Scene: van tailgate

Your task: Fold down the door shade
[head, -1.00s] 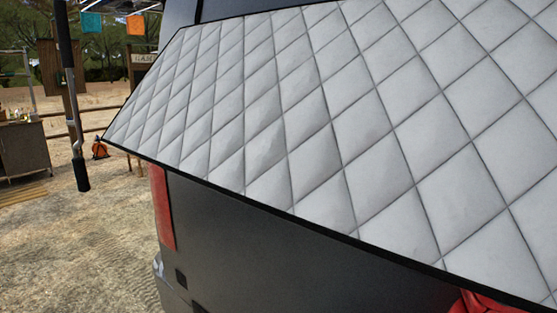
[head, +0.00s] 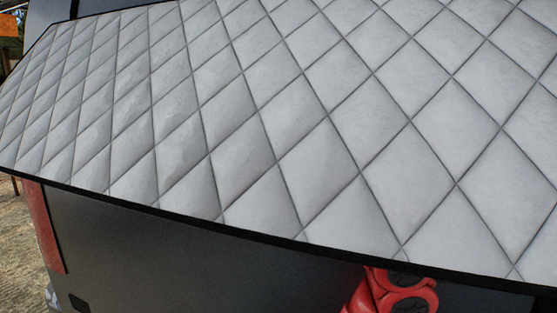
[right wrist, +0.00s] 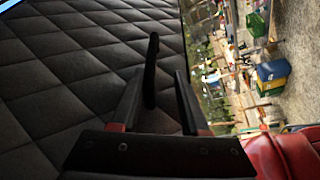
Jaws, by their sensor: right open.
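The door shade (head: 300,130) is a light grey quilted panel with a black edge, and it fills most of the head view. It slopes out over the dark van body, with its lower edge running across the picture. In the right wrist view its quilted face (right wrist: 60,80) looks dark and fills the left side. In the head view the shade hides this gripper; only a red part of my arm shows below the edge. My left gripper is out of view.
The dark van body (head: 200,255) lies below the shade, with a red tail light (head: 45,228) at the left. Sandy ground shows at the far left. In the right wrist view, a blue and yellow box (right wrist: 271,75) stands on the ground farther off.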

